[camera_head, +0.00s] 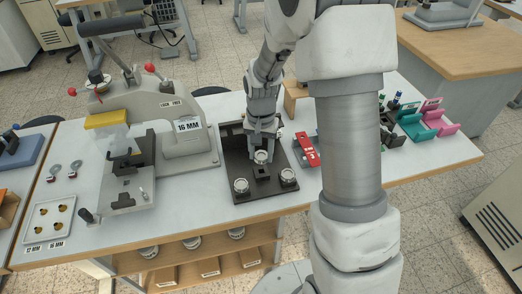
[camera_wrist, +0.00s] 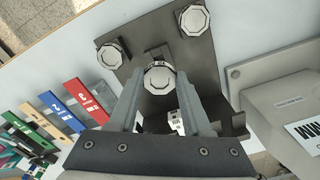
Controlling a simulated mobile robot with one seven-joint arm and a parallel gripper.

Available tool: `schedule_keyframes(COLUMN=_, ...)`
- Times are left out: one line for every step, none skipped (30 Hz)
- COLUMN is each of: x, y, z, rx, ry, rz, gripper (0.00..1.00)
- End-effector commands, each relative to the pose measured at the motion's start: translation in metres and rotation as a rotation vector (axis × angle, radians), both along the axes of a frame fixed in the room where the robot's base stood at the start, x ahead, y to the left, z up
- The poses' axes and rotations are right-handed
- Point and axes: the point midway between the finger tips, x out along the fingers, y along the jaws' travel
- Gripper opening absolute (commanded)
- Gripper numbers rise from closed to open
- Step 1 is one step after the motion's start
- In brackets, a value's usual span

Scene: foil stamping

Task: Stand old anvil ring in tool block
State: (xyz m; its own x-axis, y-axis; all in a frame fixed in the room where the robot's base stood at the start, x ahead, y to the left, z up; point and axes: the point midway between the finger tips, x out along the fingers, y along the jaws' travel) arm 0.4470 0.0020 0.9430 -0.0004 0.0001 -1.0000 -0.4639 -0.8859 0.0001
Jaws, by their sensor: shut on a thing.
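My gripper (camera_head: 262,146) is over the dark plate (camera_head: 232,142) on the table, fingers pointing down. It is shut on a silver ring-like piece (camera_head: 261,156), which also shows between the fingertips in the wrist view (camera_wrist: 158,78). The held piece is just above or at a small dark block (camera_head: 262,171) on the plate; I cannot tell if they touch. Two similar silver pieces sit at the plate's front left (camera_head: 240,186) and front right (camera_head: 288,175). I cannot tell which part is the tool block, and no marking identifies the old anvil ring.
A red labelled holder (camera_head: 306,150) is close on the right, with green and pink holders (camera_head: 440,118) farther right. A white tray (camera_head: 48,222) with small brass pieces lies at far left.

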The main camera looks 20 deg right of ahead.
Motion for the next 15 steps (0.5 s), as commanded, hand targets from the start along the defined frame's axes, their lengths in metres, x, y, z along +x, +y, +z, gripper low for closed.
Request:
schedule_keyframes(x=0.000, y=0.000, z=-0.010, rx=0.000, ry=0.000, rz=0.000, gripper=0.00)
schedule_keyframes(x=0.000, y=0.000, z=-0.012, rx=0.000, ry=0.000, rz=0.000, gripper=0.00)
schedule_keyframes(x=0.000, y=0.000, z=-0.016, rx=0.000, ry=-0.001, rz=0.000, gripper=0.00)
schedule_keyframes(x=0.000, y=0.000, z=-0.018, rx=0.000, ry=-0.001, rz=0.000, gripper=0.00)
schedule_keyframes(x=0.000, y=0.000, z=-0.020, rx=0.000, ry=-0.001, rz=0.000, gripper=0.00)
schedule_keyframes(x=0.000, y=0.000, z=-0.022, rx=0.000, ry=-0.001, rz=0.000, gripper=0.00)
schedule_keyframes(x=0.000, y=0.000, z=-0.023, rx=0.000, ry=-0.001, rz=0.000, gripper=0.00)
schedule_keyframes(x=0.000, y=0.000, z=-0.024, rx=0.000, ry=-0.001, rz=0.000, gripper=0.00)
schedule_keyframes(x=0.000, y=0.000, z=-0.025, rx=0.000, ry=-0.001, rz=0.000, gripper=0.00)
schedule_keyframes(x=0.000, y=0.000, z=-0.025, rx=0.000, ry=-0.001, rz=0.000, gripper=0.00)
schedule_keyframes(x=0.000, y=0.000, z=-0.025, rx=0.000, ry=-0.001, rz=0.000, gripper=0.00)
schedule_keyframes(x=0.000, y=0.000, z=-0.025, rx=0.000, ry=-0.001, rz=0.000, gripper=0.00)
schedule_keyframes(x=0.000, y=0.000, z=-0.025, rx=0.000, ry=-0.001, rz=0.000, gripper=0.00)
schedule_keyframes(x=0.000, y=0.000, z=-0.025, rx=0.000, ry=-0.001, rz=0.000, gripper=0.00)
schedule_keyframes(x=0.000, y=0.000, z=-0.025, rx=0.000, ry=-0.001, rz=0.000, gripper=0.00)
